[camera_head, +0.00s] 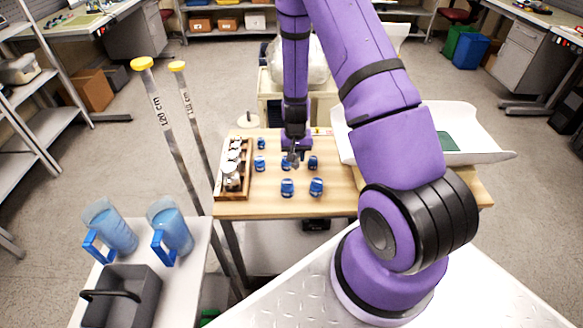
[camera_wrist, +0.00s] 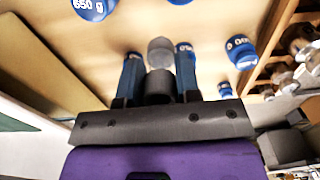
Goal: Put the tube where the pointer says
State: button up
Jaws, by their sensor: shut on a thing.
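My gripper (camera_head: 292,158) is over the middle of the wooden table, among blue weights. In the wrist view my gripper (camera_wrist: 158,72) has its two blue fingers on either side of a small grey cylinder (camera_wrist: 160,52) with a dark lower part. The fingers are shut on it. It may be the tube; its full shape is hidden. A wooden rack (camera_head: 246,178) on the table's left edge holds several small containers with pale or metallic tops. I cannot make out a pointer in either view.
Several blue weights (camera_head: 316,187) stand on the wooden table (camera_head: 340,204); one reads 650 g (camera_wrist: 92,8). A white tray (camera_head: 490,130) is at the right. Two yellow-capped poles (camera_head: 165,110), blue jugs (camera_head: 172,232) and a grey caddy (camera_head: 125,296) are at the left.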

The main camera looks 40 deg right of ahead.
aim_at(295, 169)
jog(key=shift+f, duration=3.1)
jog(key=shift+f, duration=0.15)
jog(key=o, duration=0.9)
